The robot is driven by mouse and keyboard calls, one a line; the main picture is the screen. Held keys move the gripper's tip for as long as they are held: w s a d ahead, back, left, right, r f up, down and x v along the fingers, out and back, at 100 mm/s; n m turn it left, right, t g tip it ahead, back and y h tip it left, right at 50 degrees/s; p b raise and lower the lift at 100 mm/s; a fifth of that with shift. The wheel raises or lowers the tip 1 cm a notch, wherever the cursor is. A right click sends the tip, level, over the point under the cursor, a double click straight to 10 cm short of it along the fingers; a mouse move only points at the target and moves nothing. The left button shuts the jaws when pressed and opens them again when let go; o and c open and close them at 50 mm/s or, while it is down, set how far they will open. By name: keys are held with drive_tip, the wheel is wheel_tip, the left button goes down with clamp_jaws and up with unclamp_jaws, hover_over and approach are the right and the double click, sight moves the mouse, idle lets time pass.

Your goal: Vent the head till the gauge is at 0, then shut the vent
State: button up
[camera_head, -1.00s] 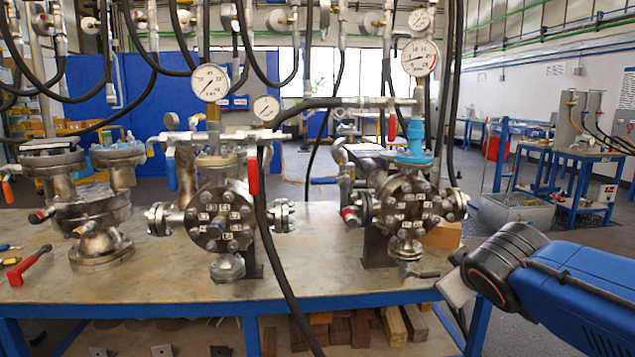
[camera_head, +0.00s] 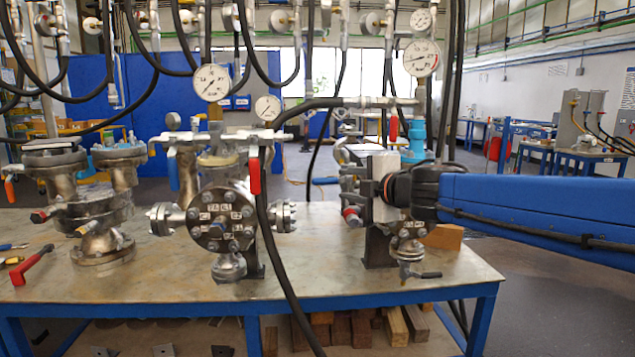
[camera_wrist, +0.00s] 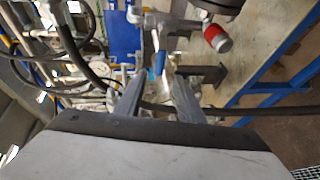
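Two flanged vessels stand on the bench, a middle one (camera_head: 221,222) and a right one (camera_head: 408,228), with a third at the left. Large dial gauges stand above the middle vessel (camera_head: 212,83) and the right vessel (camera_head: 421,58); their readings are too small to tell surely. Lever handles show in red (camera_head: 253,176), blue (camera_head: 172,172) and red (camera_head: 393,128); which one is the vent I cannot tell. My gripper (camera_wrist: 155,77) is open and empty, in front of the right vessel, covering much of it. Beyond its fingers, the wrist view shows a blue handle (camera_wrist: 159,62) and a red-capped fitting (camera_wrist: 216,38), apart from them.
Black hoses hang over the bench (camera_head: 130,290); one (camera_head: 275,250) runs down in front, beside the middle vessel. A red-handled tool (camera_head: 30,265) lies at the left. Wood blocks (camera_head: 395,325) sit below.

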sight(318, 181)
drive_tip(key=x, duration=1.6)
drive_tip(key=shift+f, duration=0.1)
clamp_jaws()
